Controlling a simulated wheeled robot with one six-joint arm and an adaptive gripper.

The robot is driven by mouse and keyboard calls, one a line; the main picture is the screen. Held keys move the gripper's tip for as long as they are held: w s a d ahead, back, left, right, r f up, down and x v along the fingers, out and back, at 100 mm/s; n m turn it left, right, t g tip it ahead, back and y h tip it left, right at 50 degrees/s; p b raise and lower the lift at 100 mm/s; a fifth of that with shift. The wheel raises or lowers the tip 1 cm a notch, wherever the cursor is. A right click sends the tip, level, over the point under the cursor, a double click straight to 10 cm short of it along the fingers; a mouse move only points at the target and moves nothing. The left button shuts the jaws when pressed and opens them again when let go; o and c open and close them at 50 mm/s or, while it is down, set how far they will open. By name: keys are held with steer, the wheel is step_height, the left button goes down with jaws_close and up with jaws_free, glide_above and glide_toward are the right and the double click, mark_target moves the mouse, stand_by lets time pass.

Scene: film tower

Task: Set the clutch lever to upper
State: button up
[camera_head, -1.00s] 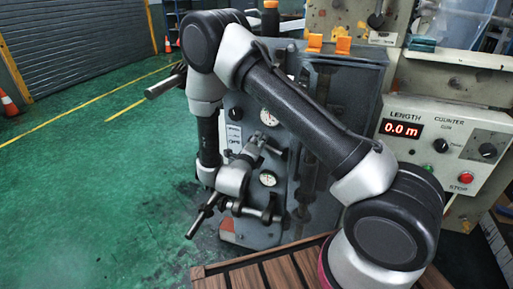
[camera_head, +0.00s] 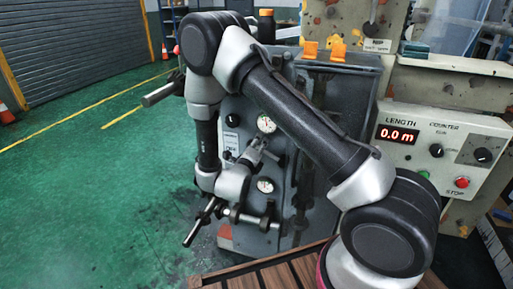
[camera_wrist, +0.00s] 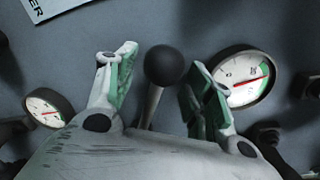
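The clutch lever is a rod with a round black knob (camera_wrist: 164,65), seen in the middle of the wrist view. My gripper (camera_wrist: 162,82) is open, with one green-padded finger on each side of the knob. Gaps show between the knob and both fingers, so it is not gripped. In the head view my gripper (camera_head: 259,152) is at the front of the grey machine cabinet (camera_head: 345,95), between two round gauges. I cannot make out the lever there. A white label (camera_wrist: 60,8) ending in "ER" is cut off at the top left of the wrist view.
One gauge (camera_wrist: 242,78) is close beside the right finger; another (camera_wrist: 48,108) is at the left. Dark knobs sit at the wrist view's edges. A length counter box (camera_head: 440,150) reading 0.0 m stands right of the cabinet. Green floor (camera_head: 90,190) on the left is open.

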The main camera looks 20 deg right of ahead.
steer(key=f+v, duration=0.1)
steer(key=v, duration=1.1)
steer(key=shift+r, duration=0.45)
